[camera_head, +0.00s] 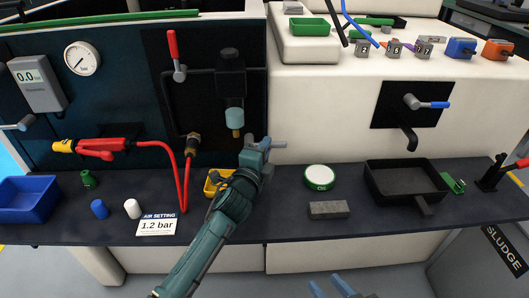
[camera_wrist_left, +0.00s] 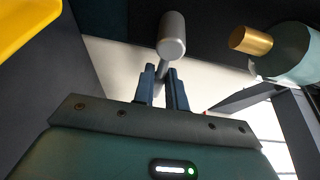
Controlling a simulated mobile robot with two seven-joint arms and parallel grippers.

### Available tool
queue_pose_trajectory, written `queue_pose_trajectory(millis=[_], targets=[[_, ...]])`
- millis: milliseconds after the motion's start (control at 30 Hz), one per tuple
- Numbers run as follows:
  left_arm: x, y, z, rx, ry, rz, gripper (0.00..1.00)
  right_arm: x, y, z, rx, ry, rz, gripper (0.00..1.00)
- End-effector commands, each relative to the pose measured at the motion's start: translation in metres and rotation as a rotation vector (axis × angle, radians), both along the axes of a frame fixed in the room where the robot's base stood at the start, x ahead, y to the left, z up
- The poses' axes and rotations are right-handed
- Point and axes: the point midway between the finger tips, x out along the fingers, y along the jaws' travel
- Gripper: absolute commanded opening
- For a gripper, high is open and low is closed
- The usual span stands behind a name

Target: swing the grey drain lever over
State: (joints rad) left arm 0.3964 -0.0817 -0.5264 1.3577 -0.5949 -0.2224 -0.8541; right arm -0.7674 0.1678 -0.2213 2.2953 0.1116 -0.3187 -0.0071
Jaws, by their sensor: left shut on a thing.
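The grey drain lever (camera_wrist_left: 172,36) shows in the left wrist view as a thick rounded grip on a thinner stem. The stem runs down between the two fingertips of my left gripper (camera_wrist_left: 166,86), which is shut on it. In the head view my left gripper (camera_head: 270,146) is in front of the cabinet, below and right of the teal filter bowl (camera_head: 235,117). There I cannot make out the lever apart from the gripper. My right gripper (camera_head: 332,286) is open and empty at the bottom edge, in front of the bench and away from the lever.
A brass fitting (camera_wrist_left: 252,41) is close to the right of the lever. A yellow tray (camera_head: 213,185) lies beside my left arm. A red hose (camera_head: 184,185) hangs to its left.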

Motion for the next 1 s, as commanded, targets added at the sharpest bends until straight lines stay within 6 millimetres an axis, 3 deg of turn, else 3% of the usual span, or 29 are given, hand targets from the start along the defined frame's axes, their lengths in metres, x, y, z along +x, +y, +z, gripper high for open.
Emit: queue_pose_trajectory(millis=[433, 467, 700, 1000], targets=[[-0.0001, 0.0001, 0.0004, -0.017, 0.003, 0.0, 0.0, -0.0022, 0.0003, -0.0015, -0.003, 0.002, 0.005, 0.36], [-0.0001, 0.0001, 0.0004, -0.017, 0.003, 0.0, 0.14, -0.0023, 0.0004, -0.0015, -0.003, 0.002, 0.005, 0.36], [0.0, 0.0001, 0.0005, -0.014, 0.002, 0.0, 0.34, -0.0017, 0.0011, -0.001, -0.002, 0.0, 0.006, 0.36], [-0.0018, 0.001, 0.0006, -0.012, 0.001, 0.0, 0.35, -0.0014, 0.0014, -0.0002, -0.002, 0.0, 0.006, 0.36]])
